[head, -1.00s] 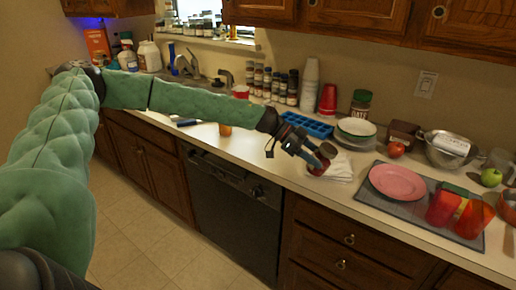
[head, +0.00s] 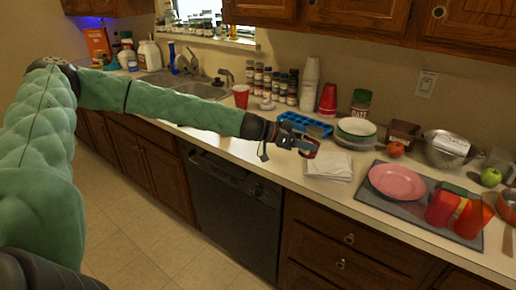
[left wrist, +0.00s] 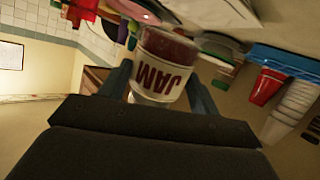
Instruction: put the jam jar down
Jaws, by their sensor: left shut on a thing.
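The jam jar (left wrist: 163,66) has a dark red lid or contents and a white label reading JAM. It sits between the fingers of my left gripper (left wrist: 165,85), and its label appears upside down in the left wrist view. In the head view, my left gripper (head: 306,147) is shut on the jar, of which a small red part (head: 313,149) shows. It is over the counter (head: 285,172), just behind and left of the folded white cloths (head: 330,168). The gap between jar and counter is hard to judge. My right gripper is not in view.
A blue tray (head: 305,124) lies just behind the gripper. A pink plate (head: 397,181) and red cups (head: 441,208) stand on a grey mat (head: 410,212) to the right. A red cup (head: 241,96) stands behind my forearm. Bare counter shows left of the cloths.

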